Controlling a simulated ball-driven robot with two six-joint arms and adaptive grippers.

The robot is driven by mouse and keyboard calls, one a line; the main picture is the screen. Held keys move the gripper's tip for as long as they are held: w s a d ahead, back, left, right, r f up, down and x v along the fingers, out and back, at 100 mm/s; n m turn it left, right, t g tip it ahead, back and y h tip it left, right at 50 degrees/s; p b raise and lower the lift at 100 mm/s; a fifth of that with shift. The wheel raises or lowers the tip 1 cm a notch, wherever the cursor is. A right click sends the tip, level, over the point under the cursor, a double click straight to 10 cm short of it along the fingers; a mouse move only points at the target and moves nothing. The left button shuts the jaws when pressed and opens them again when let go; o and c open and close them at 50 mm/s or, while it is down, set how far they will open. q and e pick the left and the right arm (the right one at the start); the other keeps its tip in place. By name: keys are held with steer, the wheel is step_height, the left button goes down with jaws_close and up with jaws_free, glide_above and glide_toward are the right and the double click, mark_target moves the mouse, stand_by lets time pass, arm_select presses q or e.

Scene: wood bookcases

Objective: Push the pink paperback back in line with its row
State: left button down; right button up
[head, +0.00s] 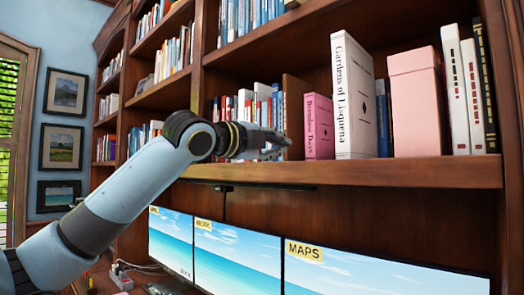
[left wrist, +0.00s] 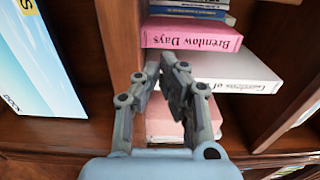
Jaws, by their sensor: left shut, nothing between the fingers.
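The pink paperback (head: 319,128), "Brenlow Days", stands upright on the shelf just left of the tall white book (head: 355,98). In the left wrist view, which is turned sideways, its spine (left wrist: 192,38) shows beyond my fingertips, above the white book (left wrist: 240,80). My left gripper (head: 283,144) is shut and empty, in front of the shelf and left of the paperback. It also shows in the left wrist view (left wrist: 164,68), with its fingers close together. I cannot tell exactly how far the paperback sticks out from its row. My right gripper is not in view.
A pink box (head: 416,103) and several upright books stand right of the white book. A brown upright panel or book (head: 295,110) stands left of the paperback. Monitors (head: 235,255) sit below the shelf edge (head: 400,172).

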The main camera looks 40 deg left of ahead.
arm_select(q)
steer(key=shift+s+r+b, duration=0.15)
steer(key=shift+s+b, duration=1)
steer(key=shift+s, duration=1.35)
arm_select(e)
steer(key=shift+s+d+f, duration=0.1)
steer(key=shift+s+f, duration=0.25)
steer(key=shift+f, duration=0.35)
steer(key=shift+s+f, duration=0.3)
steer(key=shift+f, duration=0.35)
